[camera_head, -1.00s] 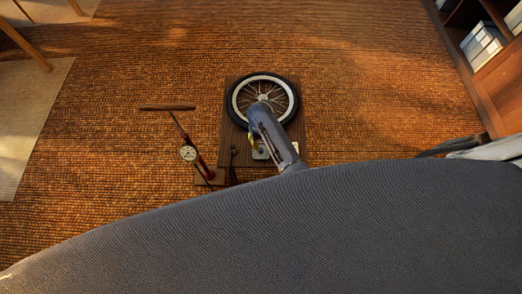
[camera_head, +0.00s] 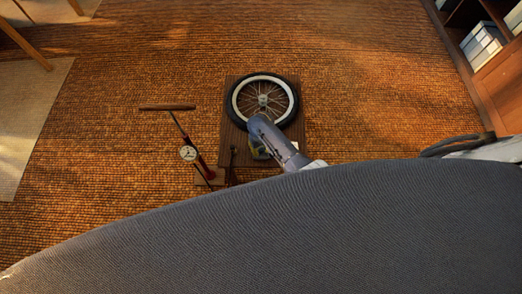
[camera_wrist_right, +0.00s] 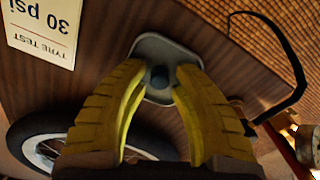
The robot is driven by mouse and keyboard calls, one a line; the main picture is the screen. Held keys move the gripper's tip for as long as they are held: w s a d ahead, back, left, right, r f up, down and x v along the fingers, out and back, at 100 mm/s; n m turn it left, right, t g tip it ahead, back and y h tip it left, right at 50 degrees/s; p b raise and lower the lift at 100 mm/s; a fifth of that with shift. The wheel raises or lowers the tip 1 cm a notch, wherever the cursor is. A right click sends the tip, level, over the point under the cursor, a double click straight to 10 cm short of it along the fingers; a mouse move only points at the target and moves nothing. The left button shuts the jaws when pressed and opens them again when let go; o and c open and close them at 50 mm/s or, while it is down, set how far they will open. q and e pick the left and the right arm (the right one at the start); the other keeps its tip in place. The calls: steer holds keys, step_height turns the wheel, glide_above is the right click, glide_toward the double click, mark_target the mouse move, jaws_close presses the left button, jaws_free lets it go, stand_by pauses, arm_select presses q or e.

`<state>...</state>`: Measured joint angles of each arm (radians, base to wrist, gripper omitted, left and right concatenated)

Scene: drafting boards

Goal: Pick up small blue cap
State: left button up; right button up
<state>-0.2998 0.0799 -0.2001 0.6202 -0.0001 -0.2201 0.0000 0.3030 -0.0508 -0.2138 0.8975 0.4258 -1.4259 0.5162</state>
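The small blue cap (camera_wrist_right: 159,77) is a dark, round piece on a grey dish (camera_wrist_right: 154,46) in the right wrist view. My right gripper (camera_wrist_right: 163,70) has two yellow fingers, one on each side of the cap. The fingers are open, with a narrow gap showing between each fingertip and the cap. In the head view my right gripper (camera_head: 257,150) is low over the wooden board, mostly covered by my grey arm, and the cap is hidden there. My left gripper is not in view.
The wooden board (camera_head: 229,146) carries a spoked wheel (camera_head: 243,82) with a black tyre. A card (camera_wrist_right: 43,28) reading "TYRE TEST 30 psi" lies near the dish. A floor pump (camera_head: 189,153) with a gauge stands left of the board. Carpet (camera_head: 360,105) right of the board is clear.

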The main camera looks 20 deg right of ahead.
mark_target(261, 149)
steer(key=shift+c, duration=0.4)
jaws_close()
steer(key=shift+r, duration=0.15)
step_height(261, 149, up, 10)
stand_by(0.9)
